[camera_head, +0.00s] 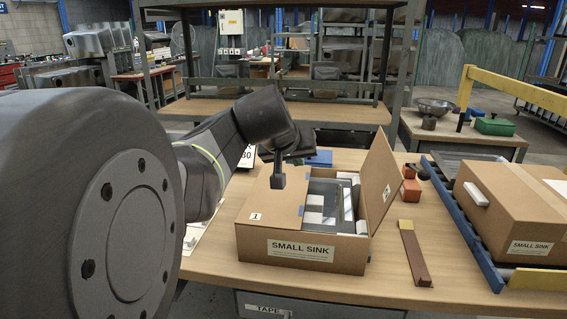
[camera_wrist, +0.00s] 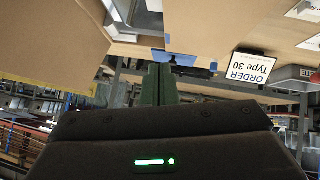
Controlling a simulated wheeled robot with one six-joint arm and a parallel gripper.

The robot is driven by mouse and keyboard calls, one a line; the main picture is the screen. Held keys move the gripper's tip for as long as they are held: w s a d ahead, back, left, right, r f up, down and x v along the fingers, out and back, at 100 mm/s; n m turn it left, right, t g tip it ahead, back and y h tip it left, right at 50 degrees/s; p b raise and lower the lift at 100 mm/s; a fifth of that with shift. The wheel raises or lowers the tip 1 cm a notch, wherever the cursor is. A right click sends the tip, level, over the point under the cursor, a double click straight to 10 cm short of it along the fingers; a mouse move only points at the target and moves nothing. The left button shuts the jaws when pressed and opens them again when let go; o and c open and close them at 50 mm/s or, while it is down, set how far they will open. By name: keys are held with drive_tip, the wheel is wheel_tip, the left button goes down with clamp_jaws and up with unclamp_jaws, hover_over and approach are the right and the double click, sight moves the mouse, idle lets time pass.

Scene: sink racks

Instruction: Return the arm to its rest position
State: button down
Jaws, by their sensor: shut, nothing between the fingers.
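My arm reaches in from the left of the head view, its large dark joint filling the left side. My gripper (camera_head: 278,181) points down above the left flap of an open cardboard box labelled SMALL SINK (camera_head: 302,255). I cannot tell its exact height over the flap. Its fingers are together and empty; in the wrist view the shut fingers (camera_wrist: 155,84) stand up from the dark gripper body. The box holds a grey sink (camera_head: 325,195) with white packing pieces, and its right flap stands up. The gripper hides part of the table behind it.
A closed SMALL SINK box (camera_head: 520,200) sits on a blue-edged roller conveyor (camera_head: 463,225) at right. A brown and yellow strip (camera_head: 415,255) and red-orange items (camera_head: 410,188) lie between. An order card (camera_wrist: 247,68) shows upside down in the wrist view. A shelf rack (camera_head: 350,108) stands behind.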

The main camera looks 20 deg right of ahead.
drive_tip(key=shift+v, duration=1.7)
drive_tip(key=shift+s+d, duration=0.2)
drive_tip(key=b, duration=0.2)
approach(303, 188)
drive_tip(key=shift+w+d+r, duration=0.2)
drive_tip(key=shift+w+d, duration=0.35)
drive_tip(key=shift+d, duration=0.05)
drive_tip(key=shift+w+d+r, duration=0.2)
drive_tip(key=shift+w+d, duration=0.3)
drive_tip(key=shift+d, duration=0.1)
wheel_tip(303, 188, down, 2)
drive_tip(key=shift+f+b, duration=0.15)
drive_tip(key=shift+b, duration=0.65)
drive_tip(key=shift+f+b, duration=0.65)
drive_tip(key=shift+f, duration=0.25)
drive_tip(key=shift+r, duration=0.1)
